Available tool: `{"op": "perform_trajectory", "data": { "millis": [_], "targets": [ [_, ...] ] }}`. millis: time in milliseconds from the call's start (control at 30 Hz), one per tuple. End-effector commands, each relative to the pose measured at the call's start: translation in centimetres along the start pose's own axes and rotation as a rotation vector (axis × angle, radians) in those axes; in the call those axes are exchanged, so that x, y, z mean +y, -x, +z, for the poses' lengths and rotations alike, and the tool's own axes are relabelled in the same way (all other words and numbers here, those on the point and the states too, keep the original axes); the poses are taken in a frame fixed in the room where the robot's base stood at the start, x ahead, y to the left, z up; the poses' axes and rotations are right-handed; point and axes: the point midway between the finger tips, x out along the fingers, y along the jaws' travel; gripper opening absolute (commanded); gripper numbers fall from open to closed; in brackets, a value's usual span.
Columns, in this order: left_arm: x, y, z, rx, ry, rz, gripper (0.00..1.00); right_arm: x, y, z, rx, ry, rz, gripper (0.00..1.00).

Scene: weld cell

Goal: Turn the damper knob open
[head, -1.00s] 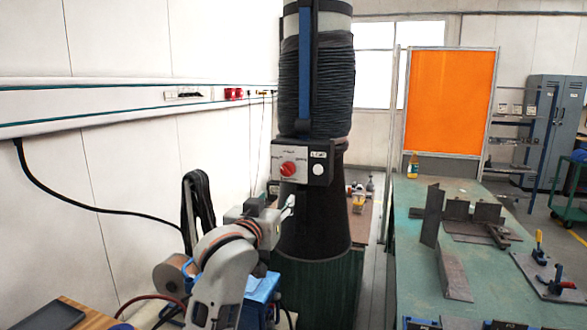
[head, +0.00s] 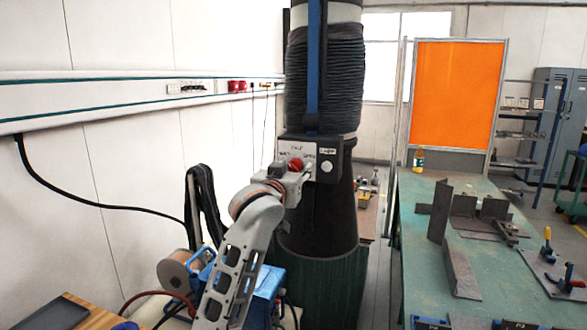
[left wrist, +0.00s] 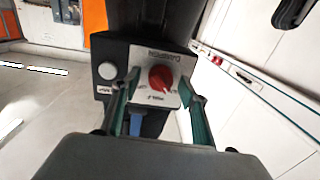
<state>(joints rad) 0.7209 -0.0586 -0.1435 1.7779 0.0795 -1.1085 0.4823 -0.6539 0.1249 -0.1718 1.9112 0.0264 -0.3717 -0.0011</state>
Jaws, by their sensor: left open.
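The red damper knob (head: 296,163) sits on the light plate of the dark control box (head: 345,150) on the extraction hood. In the left wrist view the knob (left wrist: 161,78) appears between my open fingers, with a gap on both sides. My left gripper (head: 299,184) is just in front of the plate and covers its lower part. In the left wrist view the fingers of the gripper (left wrist: 160,88) flank the plate; contact with the knob is not visible. The knob's exact pointer setting is too small to tell. My right gripper is not in view.
A round white button (head: 327,166) is beside the knob on the box. A green workbench (head: 415,260) with steel plates and clamps stands at right. An orange screen (head: 455,95) is behind it. A blue machine with a wire spool (head: 176,272) is below my left arm.

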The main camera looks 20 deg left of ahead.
Motion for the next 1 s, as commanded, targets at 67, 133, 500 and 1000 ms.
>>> {"op": "perform_trajectory", "data": {
  "millis": [67,133,500,1000],
  "targets": [
    [-0.02,-0.26,0.00,-0.001,-0.001,-0.001,0.44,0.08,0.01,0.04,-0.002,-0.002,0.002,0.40],
    [-0.02,-0.33,0.00,0.000,-0.001,-0.001,0.44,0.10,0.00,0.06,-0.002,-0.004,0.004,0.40],
    [-0.02,-0.30,0.02,0.000,0.000,0.000,0.05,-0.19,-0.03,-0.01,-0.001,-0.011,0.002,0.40],
    [-0.08,-0.29,0.07,0.007,-0.114,-0.002,0.05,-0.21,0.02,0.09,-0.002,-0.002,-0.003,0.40]
  ]
}}
